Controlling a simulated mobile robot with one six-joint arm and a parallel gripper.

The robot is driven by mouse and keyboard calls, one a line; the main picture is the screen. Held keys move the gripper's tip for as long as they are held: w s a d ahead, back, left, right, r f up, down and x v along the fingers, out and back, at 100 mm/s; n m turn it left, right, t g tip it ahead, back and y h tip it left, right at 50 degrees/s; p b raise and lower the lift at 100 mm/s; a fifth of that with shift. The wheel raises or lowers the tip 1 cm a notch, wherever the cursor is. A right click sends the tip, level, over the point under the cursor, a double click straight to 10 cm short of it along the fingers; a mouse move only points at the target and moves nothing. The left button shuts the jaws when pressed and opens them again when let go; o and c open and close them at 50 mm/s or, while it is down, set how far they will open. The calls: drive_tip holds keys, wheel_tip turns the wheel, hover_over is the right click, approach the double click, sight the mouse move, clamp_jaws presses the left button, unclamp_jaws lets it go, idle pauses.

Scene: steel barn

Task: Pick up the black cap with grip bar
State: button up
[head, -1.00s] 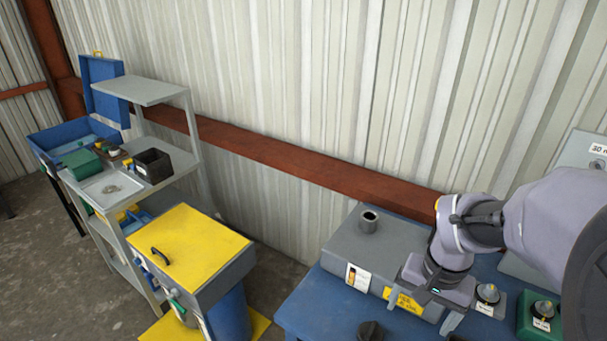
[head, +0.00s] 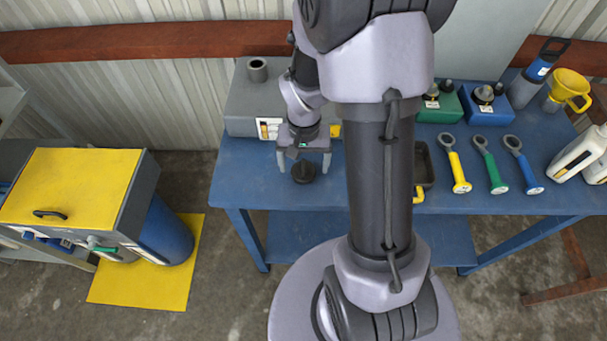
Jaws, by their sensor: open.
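The black cap with grip bar (head: 304,173) lies on the blue table (head: 240,180) near its front edge, left of my arm. It is round and dark, with a raised part on top. My gripper (head: 304,170) is open, pointing down over the cap, with one finger on each side of it in the picture. I cannot tell how high the fingers are above the table, and I see no contact with the cap.
A grey box with an open round neck (head: 257,70) stands behind the cap. A dark tray (head: 424,165) and yellow, green and blue ring-ended tools (head: 485,165) lie to the right. A yellow-lidded cabinet (head: 70,186) stands at the left, with floor between.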

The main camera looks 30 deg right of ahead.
wheel_tip(320, 180, down, 2)
drive_tip(key=shift+r, duration=0.1)
drive_tip(key=c, duration=1.5)
